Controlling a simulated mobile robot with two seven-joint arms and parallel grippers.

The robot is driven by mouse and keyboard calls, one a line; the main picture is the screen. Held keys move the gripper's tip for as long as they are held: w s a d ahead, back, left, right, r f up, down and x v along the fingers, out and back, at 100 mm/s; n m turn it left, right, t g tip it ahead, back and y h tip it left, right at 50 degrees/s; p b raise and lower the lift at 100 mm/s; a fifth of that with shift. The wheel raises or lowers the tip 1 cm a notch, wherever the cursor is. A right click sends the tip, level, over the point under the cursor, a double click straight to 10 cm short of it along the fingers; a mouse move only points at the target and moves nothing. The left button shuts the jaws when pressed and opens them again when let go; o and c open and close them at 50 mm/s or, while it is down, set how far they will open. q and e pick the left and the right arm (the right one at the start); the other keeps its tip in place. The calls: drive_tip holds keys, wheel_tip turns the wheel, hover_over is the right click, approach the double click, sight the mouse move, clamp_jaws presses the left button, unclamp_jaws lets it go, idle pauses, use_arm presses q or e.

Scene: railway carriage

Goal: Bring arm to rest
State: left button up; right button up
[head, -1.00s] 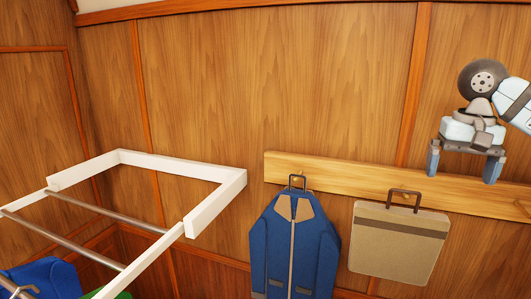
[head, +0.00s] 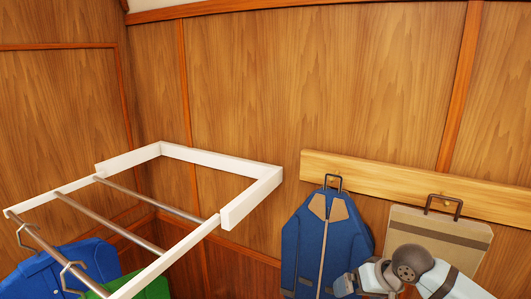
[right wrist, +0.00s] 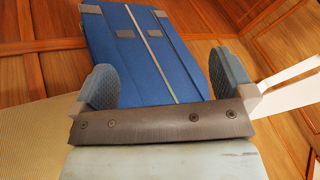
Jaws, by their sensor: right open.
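My right gripper (head: 347,286) shows at the bottom of the head view, its arm coming in from the lower right in front of the beige bag. In the right wrist view its two blue-grey fingers (right wrist: 165,86) stand wide apart with nothing held between them. My left gripper is not in view.
The wooden rail (head: 400,176) also holds the beige bag (head: 440,230). At left a white-framed rack (head: 225,162) with metal rods juts from the wall. A blue shirt (head: 70,265) and a green garment (head: 150,290) hang there. The wall above is clear.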

drive_tip(key=s+a+f+t+y, duration=0.1)
drive_tip(key=s+a+f+t, duration=0.15)
drive_tip(key=s+f, duration=0.35)
drive_tip(key=s+a+f+t, duration=0.1)
drive_tip(key=s+a+f, duration=0.2)
drive_tip(key=f, duration=0.6)
drive_tip(key=s+d+f+t+h, duration=0.1)
drive_tip(key=s+f, duration=0.3)
drive_tip(key=s, duration=0.4)
drive_tip(key=s+d+f+n+t+h, duration=0.1)
drive_tip(key=s+d+f+h, duration=0.1)
drive_tip(key=s+f, duration=0.3)
drive_tip(key=s, duration=0.4)
drive_tip(key=shift+s+d+f+n+t, duration=0.25)
drive_tip(key=shift+d+n+t, duration=0.05)
drive_tip(key=shift+d+t, duration=0.1)
